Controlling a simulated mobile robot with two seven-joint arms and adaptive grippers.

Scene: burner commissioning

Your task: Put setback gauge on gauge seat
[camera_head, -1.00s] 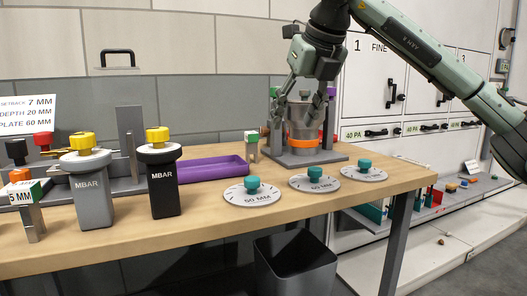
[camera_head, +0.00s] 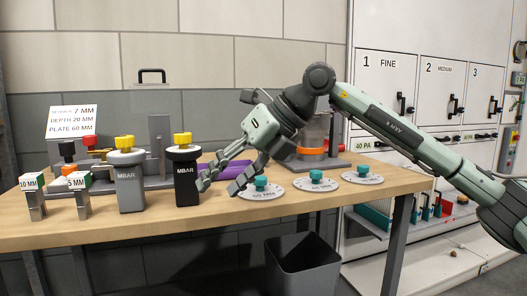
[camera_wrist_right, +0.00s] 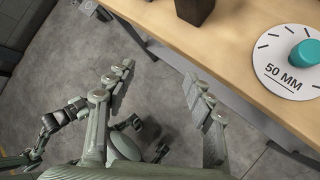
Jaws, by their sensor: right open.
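Two gauge blocks with printed tops stand at the left of the bench: one marked 10 MM (camera_head: 33,190) and one marked 5 MM (camera_head: 79,190). A sign (camera_head: 72,121) behind them gives a setback of 7 MM; I cannot make out a block with that mark. I cannot single out the gauge seat; a grey fixture (camera_head: 158,145) stands behind the MBAR units. My right gripper (camera_head: 218,185) is open and empty, in front of the purple tray. In the wrist view its fingers (camera_wrist_right: 158,75) are spread over floor beside the bench edge. A dark jointed part at that view's left may be my left gripper.
A grey MBAR unit (camera_head: 130,190) and a black one (camera_head: 187,182) stand left of my right gripper. Round plates with teal knobs, one at the right (camera_head: 362,178), lie along the front. The burner stand (camera_head: 318,160) is partly behind my arm. A bin (camera_head: 300,265) stands below.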

